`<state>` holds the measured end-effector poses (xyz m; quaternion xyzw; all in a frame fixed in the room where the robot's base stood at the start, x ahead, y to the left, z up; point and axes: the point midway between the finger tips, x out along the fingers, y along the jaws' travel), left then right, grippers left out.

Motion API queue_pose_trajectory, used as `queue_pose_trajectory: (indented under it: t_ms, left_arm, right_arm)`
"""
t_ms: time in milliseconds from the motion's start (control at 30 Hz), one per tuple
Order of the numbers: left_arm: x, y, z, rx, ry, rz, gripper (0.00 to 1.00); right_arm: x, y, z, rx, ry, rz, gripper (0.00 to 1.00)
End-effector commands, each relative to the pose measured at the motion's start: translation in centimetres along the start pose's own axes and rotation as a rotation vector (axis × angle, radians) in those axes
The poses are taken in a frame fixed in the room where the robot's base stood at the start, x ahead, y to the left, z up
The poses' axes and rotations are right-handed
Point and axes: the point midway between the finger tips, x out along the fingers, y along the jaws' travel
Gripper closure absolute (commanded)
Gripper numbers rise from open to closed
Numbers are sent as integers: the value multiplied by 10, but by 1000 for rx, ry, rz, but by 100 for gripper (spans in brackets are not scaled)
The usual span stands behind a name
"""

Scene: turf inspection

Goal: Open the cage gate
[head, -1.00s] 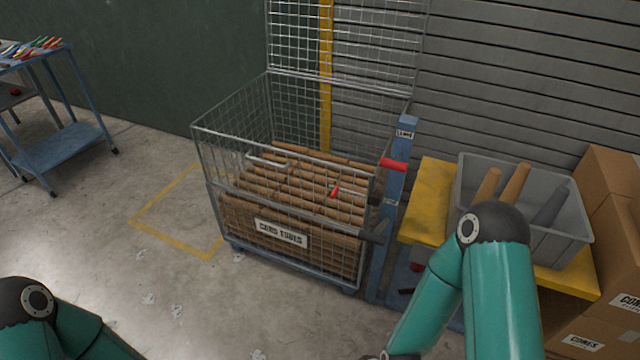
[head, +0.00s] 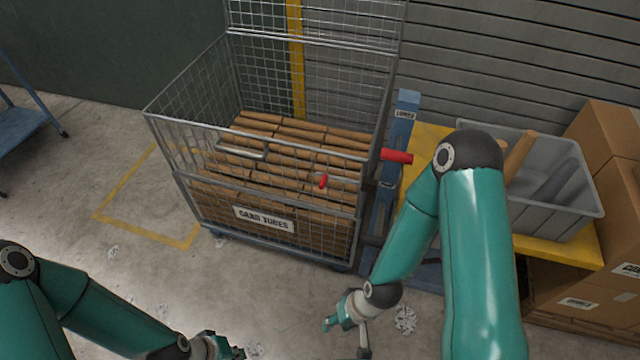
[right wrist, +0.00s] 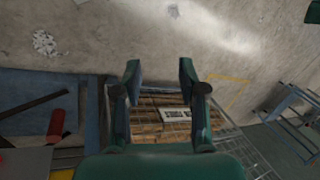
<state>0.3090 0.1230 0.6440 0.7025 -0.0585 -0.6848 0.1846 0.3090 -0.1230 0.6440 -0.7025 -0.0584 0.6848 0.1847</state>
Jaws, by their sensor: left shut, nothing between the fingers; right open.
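The wire cage (head: 262,225) stands ahead of me, loaded with brown tubes (head: 285,150) and labelled on its front. Its front mesh gate is upright and looks shut. A small red latch piece (head: 323,181) sits near the gate's upper right. A pale bar handle (head: 241,152) is at its upper left. My left gripper (head: 225,348) is shut and empty at the bottom edge, partly cut off, in front of the cage and apart from it. My right gripper (head: 345,338) is open and empty, low in front of the cage's right side; its spread fingers (right wrist: 160,75) show in the right wrist view.
A red handle (head: 397,156) sticks out from a blue post (head: 403,115) beside the cage. A blue cart (head: 20,122) is far left.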

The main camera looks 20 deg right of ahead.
Motion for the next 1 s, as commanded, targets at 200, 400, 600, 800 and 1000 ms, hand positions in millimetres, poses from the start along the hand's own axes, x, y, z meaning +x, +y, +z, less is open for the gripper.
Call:
queue_pose_trajectory:
  t_ms: [200,400,600,800,1000]
  left_arm:
    - [14,-5,0,0,0,0,100]
    - [67,-24,-1,0,0,0,100]
    - [142,-51,-1,0,0,0,100]
    - [206,-74,-2,0,0,0,100]
    - [241,-87,-2,0,1,0,100]
  right_arm:
    - [13,0,-19,-3,64,12,59]
    - [47,-4,-103,-6,373,71,59]
    - [47,-31,-206,9,879,169,59]
    - [4,-63,-239,79,1333,284,59]
    - [-32,-80,-222,164,1587,386,59]
